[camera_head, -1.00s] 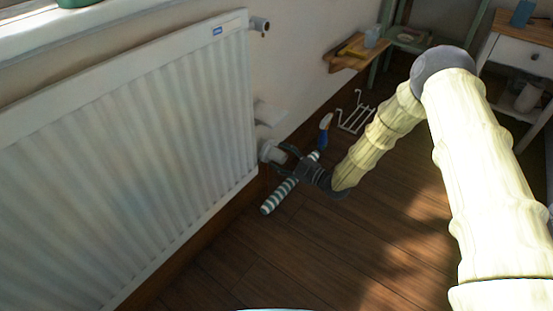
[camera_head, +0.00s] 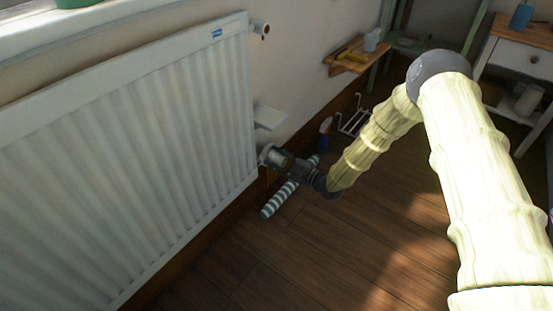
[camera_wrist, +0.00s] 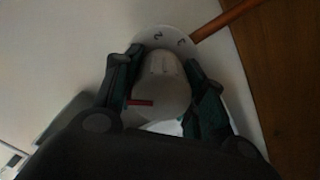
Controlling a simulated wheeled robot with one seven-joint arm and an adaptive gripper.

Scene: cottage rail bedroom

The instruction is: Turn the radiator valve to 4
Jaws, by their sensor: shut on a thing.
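The radiator valve is a white rounded knob (camera_wrist: 165,88) on a pale collar (camera_wrist: 158,35) in the wrist view. The collar shows a 2 and what looks like a 3; other numbers are hidden. A red mark (camera_wrist: 140,102) lies on the knob's lower left side, close to the left finger. My gripper (camera_wrist: 164,80) is shut on the knob, with one dark finger on each side. In the head view my gripper (camera_head: 283,161) reaches the valve (camera_head: 265,154) at the radiator's lower right corner, mostly hiding it.
The white radiator (camera_head: 130,150) fills the left. A small white ledge (camera_head: 270,117) juts out above the valve. A striped roll (camera_head: 278,199) lies on the floor below my gripper. A blue bottle (camera_head: 324,138) and a white wire rack (camera_head: 352,117) are behind. Open floor lies in front.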

